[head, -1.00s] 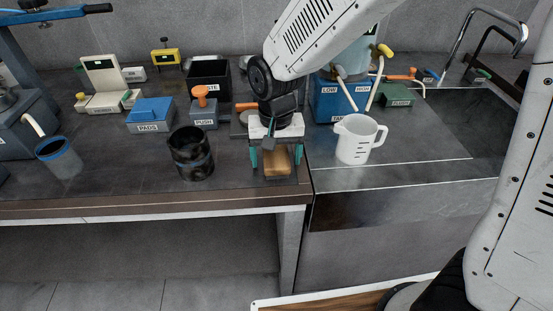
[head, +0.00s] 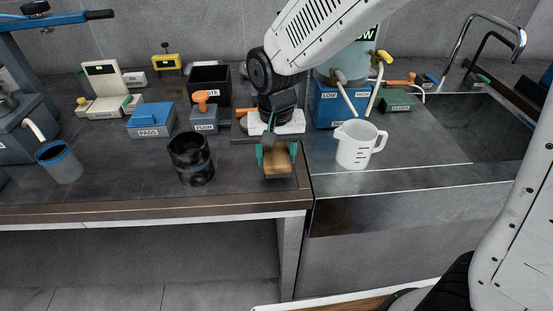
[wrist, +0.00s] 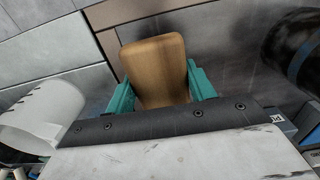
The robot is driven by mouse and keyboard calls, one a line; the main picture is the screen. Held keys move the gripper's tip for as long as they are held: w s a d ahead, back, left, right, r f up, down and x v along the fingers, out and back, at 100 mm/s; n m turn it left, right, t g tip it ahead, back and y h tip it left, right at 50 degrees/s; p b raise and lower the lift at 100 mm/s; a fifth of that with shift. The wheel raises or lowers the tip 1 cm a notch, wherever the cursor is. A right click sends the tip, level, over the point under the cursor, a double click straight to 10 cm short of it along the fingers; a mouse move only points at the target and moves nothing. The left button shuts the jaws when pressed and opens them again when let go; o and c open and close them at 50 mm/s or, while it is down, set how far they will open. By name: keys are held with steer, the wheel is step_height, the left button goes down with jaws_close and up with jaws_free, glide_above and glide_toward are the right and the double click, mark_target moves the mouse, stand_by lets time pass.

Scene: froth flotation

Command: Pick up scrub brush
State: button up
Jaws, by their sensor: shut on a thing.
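The scrub brush (head: 277,164) shows as a wooden block near the front edge of the dark bench. In the wrist view the brush (wrist: 157,68) is a plain brown block with rounded corners; its underside is hidden. My gripper (head: 277,160) is over it, with one teal finger on each long side. In the wrist view my gripper (wrist: 162,88) is shut on the brush. I cannot tell whether the brush rests on the bench or is slightly above it.
A dark mottled cylinder (head: 191,160) stands left of my gripper. A white measuring jug (head: 357,145) stands to the right, beside the sink (head: 480,130). Behind are a blue PADS box (head: 151,120), a PUSH block (head: 204,118) and a black bin (head: 209,85).

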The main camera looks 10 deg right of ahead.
steer(key=shift+s+r, duration=0.1)
steer(key=shift+r, duration=0.65)
steer(key=s+d+r, duration=0.1)
steer(key=s+d, duration=0.3)
steer(key=s, duration=1.1)
steer(key=shift+d, duration=0.2)
steer(key=shift+s+r, duration=0.1)
steer(key=o, duration=0.5)
steer(key=c, duration=0.3)
